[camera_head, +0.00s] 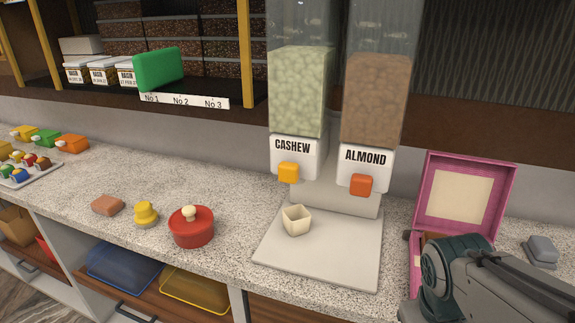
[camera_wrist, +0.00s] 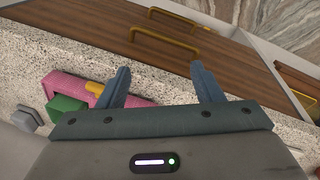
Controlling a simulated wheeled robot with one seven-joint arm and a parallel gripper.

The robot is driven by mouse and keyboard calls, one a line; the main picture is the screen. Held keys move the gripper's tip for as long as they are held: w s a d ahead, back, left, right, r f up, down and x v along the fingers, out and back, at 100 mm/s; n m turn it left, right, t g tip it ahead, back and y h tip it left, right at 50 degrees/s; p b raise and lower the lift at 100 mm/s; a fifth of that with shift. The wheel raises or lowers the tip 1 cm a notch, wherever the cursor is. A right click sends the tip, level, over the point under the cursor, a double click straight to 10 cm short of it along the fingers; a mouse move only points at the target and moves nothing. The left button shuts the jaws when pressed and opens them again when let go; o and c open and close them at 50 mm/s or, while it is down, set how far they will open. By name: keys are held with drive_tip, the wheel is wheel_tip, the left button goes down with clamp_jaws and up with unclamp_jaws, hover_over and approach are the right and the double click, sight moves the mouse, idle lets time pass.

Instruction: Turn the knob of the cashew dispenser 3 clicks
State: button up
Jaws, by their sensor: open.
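The cashew dispenser (camera_head: 298,95) stands at the back of the counter, a clear column of pale nuts over a white front marked CASHEW. Its yellow-orange knob (camera_head: 288,172) sits below the label. A small cream cup (camera_head: 296,220) stands on the white base plate (camera_head: 335,262), below and slightly right of the knob. My gripper (camera_wrist: 163,78) is open and empty in the wrist view, pointing past the counter edge. In the head view my arm's end is at the lower right, well away from the knob; the fingertips do not show clearly there.
The almond dispenser (camera_head: 375,95) with an orange knob (camera_head: 361,185) stands close on the right. An open pink box (camera_head: 465,195) is beside my arm. A red lidded pot (camera_head: 191,228) stands left of the base plate. Drawers with gold handles (camera_wrist: 165,42) show in the wrist view.

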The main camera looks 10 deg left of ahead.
drive_tip(key=n+h, duration=0.1)
drive_tip(key=n, duration=0.2)
drive_tip(key=n+t+y+p, duration=0.1)
drive_tip(key=n+t+p, duration=0.6)
drive_tip(key=n+t, duration=1.5)
approach(286, 172)
drive_tip(key=w+r+n+g, duration=0.1)
drive_tip(key=w+n+g, duration=0.1)
drive_tip(key=w+r+n+g+p, duration=0.1)
drive_tip(key=w+r+n, duration=0.1)
drive_tip(key=w, duration=0.1)
drive_tip(key=w+r+n+g+p, duration=0.1)
drive_tip(key=w+n+g, duration=0.1)
drive_tip(key=w, duration=0.1)
drive_tip(key=shift+w+d+r+g, duration=0.25)
drive_tip(key=shift+d+r+g, duration=0.05)
drive_tip(key=shift+r, duration=0.05)
drive_tip(key=c, duration=1)
